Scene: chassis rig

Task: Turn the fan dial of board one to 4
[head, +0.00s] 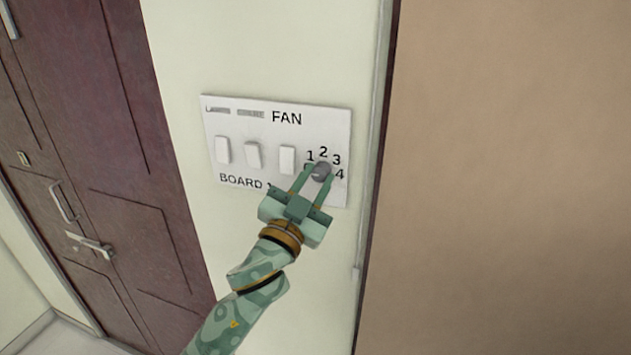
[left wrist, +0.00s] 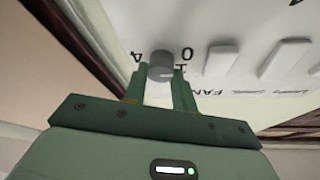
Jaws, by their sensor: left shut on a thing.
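Board one (head: 240,117) is a white wall panel with "FAN" at its top and "BOARD 1" at its lower edge, partly covered. The fan dial (head: 321,172) is a small grey round knob at the panel's lower right, with 1, 2, 3 and 4 showing around it. My left gripper (head: 316,174) is shut on the dial, one finger on each side. The left wrist view shows the dial (left wrist: 161,62) between the fingertips, with 4 on the left and 0 and 1 on the right. Which number the dial points to is not clear. My right gripper is not in view.
Several white rocker switches (head: 254,155) sit in a row left of the dial, close to my gripper. A dark red door (head: 110,150) with a lever handle is at the left. A brown surface (head: 510,170) fills the right side beyond a dark edge.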

